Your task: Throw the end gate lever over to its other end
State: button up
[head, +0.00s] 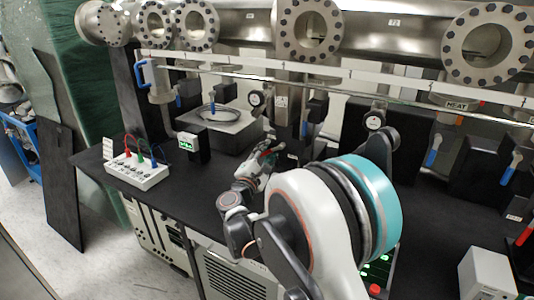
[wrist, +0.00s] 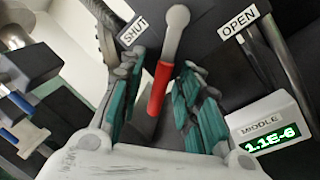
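A lever with a red grip and a grey metal arm (wrist: 160,85) shows in the wrist view, its grey rounded end at the top and its red grip hanging lower. It lies between a SHUT label (wrist: 134,32) on the left and an OPEN label (wrist: 239,20) on the right, nearer SHUT. No label reading "end" shows. My gripper (wrist: 155,92) is open, its teal-padded fingers on either side of the red grip with gaps visible. In the head view my gripper (head: 262,165) is above the black bench, near the red grip (head: 269,153); my arm hides part of this area.
A green display marked MIDDLE (wrist: 265,132) stands at lower right in the wrist view. In the head view, a white box with coloured leads (head: 137,171) stands on the bench at left. Flanged steel pipes (head: 309,29) run along the back. Blue-handled levers (head: 433,150) stand at right.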

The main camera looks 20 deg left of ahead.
jog(key=s+f, duration=0.2)
jog(key=s, duration=0.9)
jog(key=shift+s+d, duration=0.25)
jog(key=shift+s, duration=0.15)
jog(key=shift+c, duration=0.6)
